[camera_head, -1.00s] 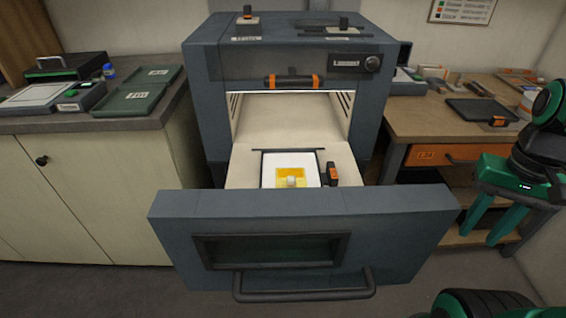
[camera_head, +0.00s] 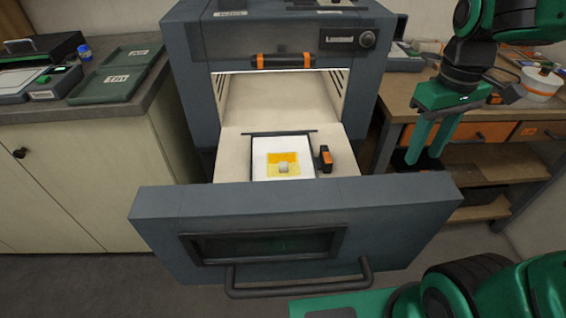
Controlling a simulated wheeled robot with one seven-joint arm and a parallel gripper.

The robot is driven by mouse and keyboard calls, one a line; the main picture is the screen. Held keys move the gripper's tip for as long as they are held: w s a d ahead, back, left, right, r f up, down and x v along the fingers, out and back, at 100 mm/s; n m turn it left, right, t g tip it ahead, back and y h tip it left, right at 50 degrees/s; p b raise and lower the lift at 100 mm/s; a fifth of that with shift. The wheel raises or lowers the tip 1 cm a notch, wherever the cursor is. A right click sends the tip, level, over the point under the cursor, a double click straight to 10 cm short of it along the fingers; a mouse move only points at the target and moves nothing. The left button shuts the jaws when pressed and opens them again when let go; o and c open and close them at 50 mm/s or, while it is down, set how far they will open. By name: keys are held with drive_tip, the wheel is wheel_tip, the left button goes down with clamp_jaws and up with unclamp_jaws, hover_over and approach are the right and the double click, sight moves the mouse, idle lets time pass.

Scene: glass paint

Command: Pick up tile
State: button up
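The tile (camera_head: 289,159) is a small yellow-orange square with a pale knob or block (camera_head: 283,168) on it. It lies on a white sheet in a dark-framed tray (camera_head: 260,164) on the kiln's pulled-out drawer (camera_head: 232,169). My gripper (camera_head: 425,163) is green and points down, to the right of the drawer and apart from the tile. Its two fingers are spread with nothing between them.
The blue-grey kiln (camera_head: 194,75) stands behind the drawer, its front panel (camera_head: 160,230) and handle nearest me. A small black and orange object (camera_head: 325,158) sits right of the tray. Counters flank the kiln: green trays (camera_head: 106,86) left, a wooden workbench (camera_head: 402,97) right.

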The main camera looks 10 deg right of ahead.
drive_tip(key=w+a+r+n, duration=0.1)
drive_tip(key=w+a+n, duration=0.35)
drive_tip(key=a, duration=0.35)
drive_tip(key=w+a+r+n, duration=0.1)
drive_tip(key=w+a+n, duration=0.2)
drive_tip(key=a+n, duration=0.3)
drive_tip(key=n, duration=0.5)
approach(285, 164)
drive_tip(key=f, duration=0.3)
drive_tip(key=shift+w+d, duration=0.1)
drive_tip(key=shift+w, duration=0.2)
drive_tip(key=shift+s+f, duration=0.15)
drive_tip(key=shift+f, duration=1.2)
drive_tip(key=shift+s+f, duration=0.1)
drive_tip(key=shift+f, duration=1.25)
clamp_jaws()
